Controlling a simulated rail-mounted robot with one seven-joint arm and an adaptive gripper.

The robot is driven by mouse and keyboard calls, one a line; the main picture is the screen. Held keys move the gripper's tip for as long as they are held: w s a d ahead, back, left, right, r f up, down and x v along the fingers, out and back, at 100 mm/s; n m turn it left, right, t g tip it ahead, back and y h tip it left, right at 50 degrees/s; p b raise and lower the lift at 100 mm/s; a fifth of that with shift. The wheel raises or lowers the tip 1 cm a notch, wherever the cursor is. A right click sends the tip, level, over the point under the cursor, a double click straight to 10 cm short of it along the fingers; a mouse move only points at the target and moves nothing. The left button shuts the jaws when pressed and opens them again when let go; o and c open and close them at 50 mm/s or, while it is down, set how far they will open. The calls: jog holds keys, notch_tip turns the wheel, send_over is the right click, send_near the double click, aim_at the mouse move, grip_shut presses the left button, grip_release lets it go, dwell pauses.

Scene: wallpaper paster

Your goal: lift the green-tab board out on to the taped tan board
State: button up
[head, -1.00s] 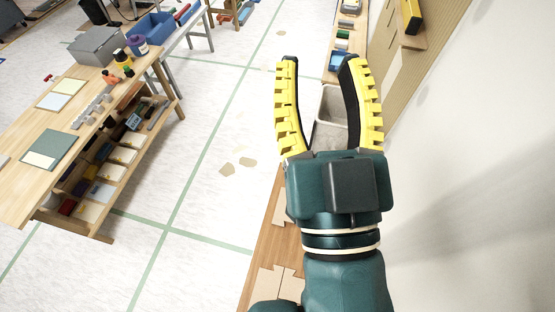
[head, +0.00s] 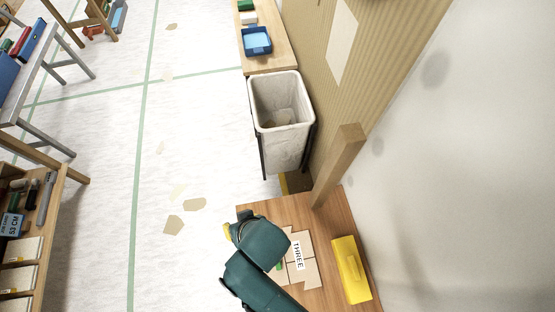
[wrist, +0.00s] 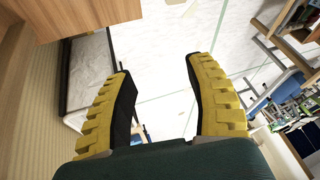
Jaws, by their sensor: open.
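My gripper (wrist: 158,70) is open and empty in the wrist view, with its two yellow-ribbed fingers spread over the floor. In the head view only a bit of yellow finger (head: 228,231) shows at the left edge of my green wrist. Tan boards (head: 308,272) lie on the wooden bench top beside my arm, one with a white label reading THREE (head: 297,255). A small green patch, perhaps the green tab (head: 279,266), shows at the boards' left edge, partly hidden by my arm. I cannot tell which board is taped.
A yellow box (head: 350,269) lies at the bench's right side. A wooden post (head: 340,165) rises at its back. Beyond stand a white bin (head: 282,110) and a bench with a blue tray (head: 257,40). A shelf unit (head: 48,215) is at left; floor between is open.

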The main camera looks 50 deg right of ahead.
aim_at(285, 259)
jog(key=s+f+m+g+b, duration=0.1)
jog(key=s+f+g+b, duration=0.2)
jog(key=s+f, duration=0.45)
jog(key=s+f+m+g+b, duration=0.15)
jog(key=s+f, duration=0.35)
jog(key=f, duration=0.6)
jog(key=shift+n+g, duration=0.35)
jog(key=shift+g, duration=0.1)
notch_tip(285, 259, down, 16)
jog(key=b, duration=0.7)
jog(key=shift+a+r, duration=0.1)
grip_shut()
